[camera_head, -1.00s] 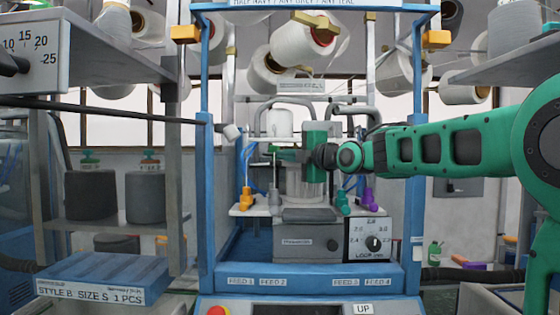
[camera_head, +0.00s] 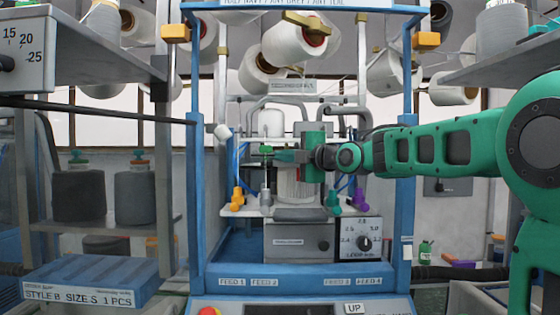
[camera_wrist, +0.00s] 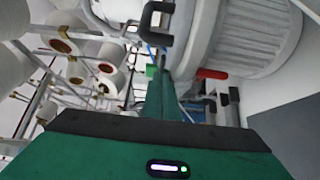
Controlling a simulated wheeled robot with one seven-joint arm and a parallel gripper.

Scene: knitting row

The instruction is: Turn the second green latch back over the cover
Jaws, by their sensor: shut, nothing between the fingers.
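My gripper (camera_head: 280,156) is shut and empty, reaching in from the right at the upper part of the knitting head. It also shows in the wrist view (camera_wrist: 160,74), its green fingers together beside the machine. A small green piece (camera_head: 266,150), perhaps a latch, shows just left of the fingertips; I cannot tell if they touch. A pale ribbed cylinder (camera_head: 296,188), perhaps the cover, stands below my gripper and fills the upper right of the wrist view (camera_wrist: 262,38). A red piece (camera_wrist: 210,74) lies at its lower edge. The second green latch cannot be singled out.
The blue machine frame (camera_head: 196,200) has uprights on both sides of my arm. Yellow (camera_head: 238,198), green (camera_head: 333,201) and purple (camera_head: 361,198) yarn guides stand around the cylinder. A dial box (camera_head: 361,239) is below right. Yarn cones (camera_head: 290,42) hang above.

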